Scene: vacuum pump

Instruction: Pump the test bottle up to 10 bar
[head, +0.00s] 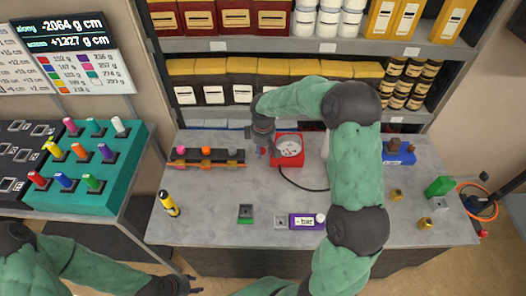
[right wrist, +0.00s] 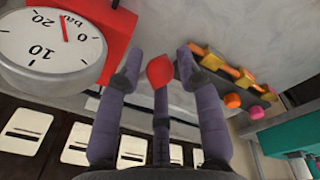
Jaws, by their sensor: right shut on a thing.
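The red gauge box (head: 288,158) stands at the back middle of the table, its round white dial marked in bar. In the right wrist view the dial (right wrist: 48,42) shows at the upper left with 0, 10 and 20 marks. Its red needle is off the 10 mark, on the side of the word bar; I cannot read it exactly. My right gripper (head: 263,149) is at the left side of this box. In the wrist view its fingers are around a red knob (right wrist: 159,71). My left gripper (head: 192,285) is low at the front left, empty, its fingers apart. I cannot pick out the test bottle for certain.
A black cable (head: 300,186) runs from the red box across the table. A rail with coloured knobs (head: 207,163) lies to its left. A yellow bottle (head: 169,204), a purple bar display (head: 303,221) and a blue box (head: 398,155) are around. My right arm hides part of the table.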

